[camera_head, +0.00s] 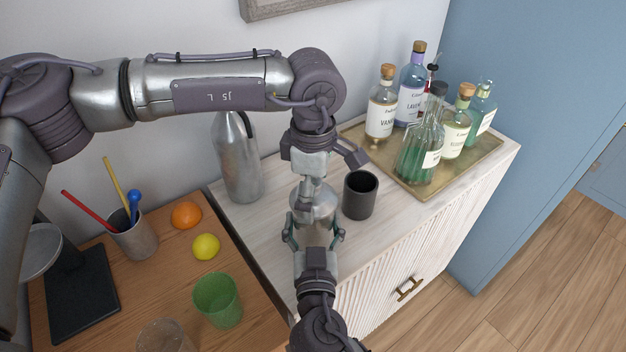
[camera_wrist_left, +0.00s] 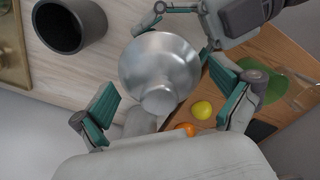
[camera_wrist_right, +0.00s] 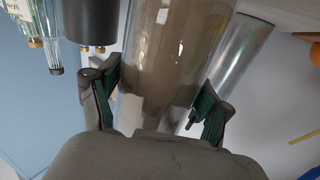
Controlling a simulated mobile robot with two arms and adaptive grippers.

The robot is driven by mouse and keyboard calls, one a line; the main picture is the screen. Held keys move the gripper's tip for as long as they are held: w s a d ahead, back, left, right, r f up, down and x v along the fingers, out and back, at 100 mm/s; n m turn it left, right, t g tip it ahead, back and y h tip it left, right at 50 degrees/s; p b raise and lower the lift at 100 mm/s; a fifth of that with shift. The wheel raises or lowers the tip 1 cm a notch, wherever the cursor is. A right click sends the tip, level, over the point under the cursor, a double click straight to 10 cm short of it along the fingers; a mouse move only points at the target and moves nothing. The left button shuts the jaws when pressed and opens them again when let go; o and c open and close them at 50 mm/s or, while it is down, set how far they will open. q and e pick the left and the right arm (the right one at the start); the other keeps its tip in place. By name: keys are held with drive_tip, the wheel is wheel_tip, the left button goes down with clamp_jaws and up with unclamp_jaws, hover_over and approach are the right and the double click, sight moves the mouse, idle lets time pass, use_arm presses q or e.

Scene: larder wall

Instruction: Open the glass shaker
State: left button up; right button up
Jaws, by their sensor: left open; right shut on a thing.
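The glass shaker (camera_head: 318,226) stands on the whitewashed cabinet top, with a silver metal lid (camera_head: 314,200). Its clear glass body (camera_wrist_right: 165,60) fills the middle of the right wrist view. My right gripper (camera_head: 313,236) is shut around the glass body from the front. My left gripper (camera_head: 322,168) is above the lid, pointing down. In the left wrist view the lid (camera_wrist_left: 160,68) with its narrower cap (camera_wrist_left: 160,99) lies between the open fingers of my left gripper (camera_wrist_left: 162,112), with gaps on both sides.
A black cup (camera_head: 360,195) stands just right of the shaker. A grey metal bottle (camera_head: 238,160) is behind it to the left. A brass tray (camera_head: 440,185) holds several glass bottles. A lower wooden table (camera_head: 165,262) holds fruit and a green glass (camera_head: 217,300).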

sight(313, 181)
use_arm(q)
drive_tip(key=shift+c, duration=0.3)
drive_tip(key=c, duration=1.1)
drive_tip(key=shift+r, duration=0.15)
drive_tip(key=shift+r, duration=0.95)
drive_tip(key=shift+r, duration=2)
use_arm(e)
drive_tip(key=o, duration=1.6)
